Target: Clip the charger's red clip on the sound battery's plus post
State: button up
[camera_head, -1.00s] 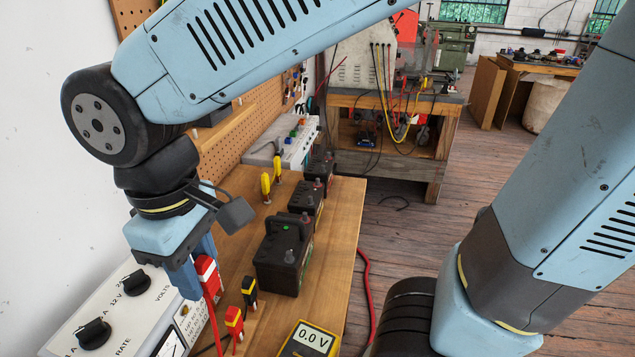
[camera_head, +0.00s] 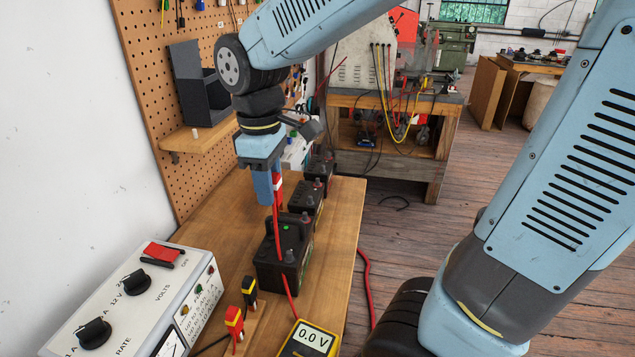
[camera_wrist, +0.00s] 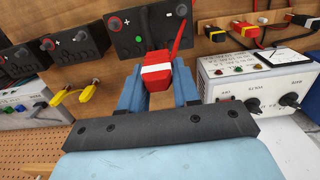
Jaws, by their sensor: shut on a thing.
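My gripper (camera_head: 269,192) is shut on the charger's red clip (camera_head: 278,184), which has a white band. It holds the clip above the bench, over the row of batteries. In the wrist view the red clip (camera_wrist: 157,76) sits between the blue fingers. The nearest black battery (camera_head: 283,262) has a green dot on top. In the wrist view this battery (camera_wrist: 150,42) lies just beyond the clip, with its red-ringed plus post (camera_wrist: 115,23) to the left and a grey post (camera_wrist: 182,10) to the right. The clip looks apart from the posts. The charger (camera_head: 135,308) is the white box with knobs.
Two more black batteries stand behind, a middle one (camera_head: 306,200) and a far one (camera_head: 322,166). Red-yellow (camera_head: 234,320) and black-yellow (camera_head: 249,289) clips stand near the charger. The red cable hangs across the nearest battery. A pegboard (camera_head: 150,60) borders the left.

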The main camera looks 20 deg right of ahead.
jog(key=w+d, duration=1.4)
jog(key=w, duration=0.4)
send_over(313, 184)
jog(key=shift+f, duration=2.65)
jog(key=shift+s+f, duration=0.1)
jog(key=shift+f, duration=1)
jog(key=o, duration=0.8)
